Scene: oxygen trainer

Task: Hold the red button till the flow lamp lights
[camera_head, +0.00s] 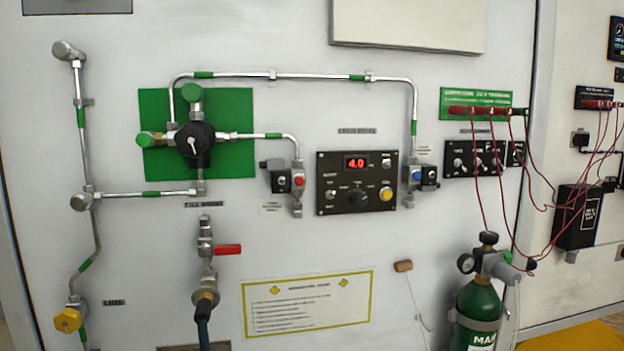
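A small red button (299,181) sits on the black and metal fitting left of the black control panel (345,205). Nothing touches it in this view. A similar fitting right of the panel carries a blue button (417,176). I cannot tell which part is the flow lamp; labels are too small to read. My gripper is not in view.
Metal pipes (299,76) and a green plate with a black valve (194,138) stand out from the white wall. A red-handled valve (228,250) is below. A green gas cylinder (477,313) stands at lower right, with red cables (518,215) hanging above it.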

